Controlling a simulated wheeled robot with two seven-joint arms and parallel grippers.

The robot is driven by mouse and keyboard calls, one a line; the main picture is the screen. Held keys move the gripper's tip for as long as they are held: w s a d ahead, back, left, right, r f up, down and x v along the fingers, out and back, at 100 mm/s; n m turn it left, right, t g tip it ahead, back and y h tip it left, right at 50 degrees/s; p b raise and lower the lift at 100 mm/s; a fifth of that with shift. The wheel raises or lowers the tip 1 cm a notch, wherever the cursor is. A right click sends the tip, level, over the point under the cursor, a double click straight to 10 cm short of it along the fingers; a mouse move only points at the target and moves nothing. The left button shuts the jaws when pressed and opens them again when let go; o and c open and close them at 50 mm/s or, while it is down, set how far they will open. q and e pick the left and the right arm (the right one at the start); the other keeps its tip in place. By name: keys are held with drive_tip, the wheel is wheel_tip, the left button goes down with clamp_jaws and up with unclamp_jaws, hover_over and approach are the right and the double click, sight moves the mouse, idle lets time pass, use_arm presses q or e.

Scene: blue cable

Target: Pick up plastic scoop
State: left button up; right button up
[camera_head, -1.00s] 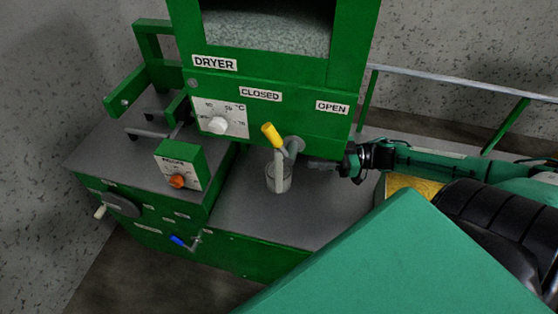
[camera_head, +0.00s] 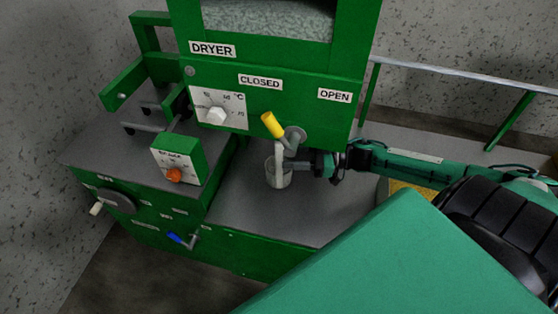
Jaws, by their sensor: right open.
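The plastic scoop (camera_head: 279,177) is a pale, see-through cup with a light upright handle. It stands on the grey machine top, under the dryer's outlet. My right gripper (camera_head: 297,163) comes in from the right, with its dark fingers open close beside the scoop's upper right side. Whether the fingers touch the scoop or reach around its handle is too small to tell. My left gripper is not in view.
The green dryer (camera_head: 300,108) rises right behind the scoop, and its yellow lever (camera_head: 271,125) hangs just above. An orange-knobbed green box (camera_head: 180,160) stands to the left. A container of yellow grain (camera_head: 408,192) sits to the right. The grey top in front is clear.

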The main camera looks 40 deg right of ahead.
sight(276, 156)
drive_tip(key=x, duration=0.4)
drive_tip(key=shift+w+a+r, duration=0.1)
drive_tip(key=shift+w+a, duration=0.05)
drive_tip(key=shift+a, duration=0.05)
drive_tip(key=shift+w+a+p, duration=0.25)
drive_tip(key=shift+a+p, duration=0.05)
drive_tip(key=shift+a, duration=0.1)
drive_tip(key=c, duration=0.9)
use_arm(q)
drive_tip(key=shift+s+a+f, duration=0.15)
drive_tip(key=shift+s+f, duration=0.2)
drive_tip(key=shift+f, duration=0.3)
use_arm(e)
clamp_jaws()
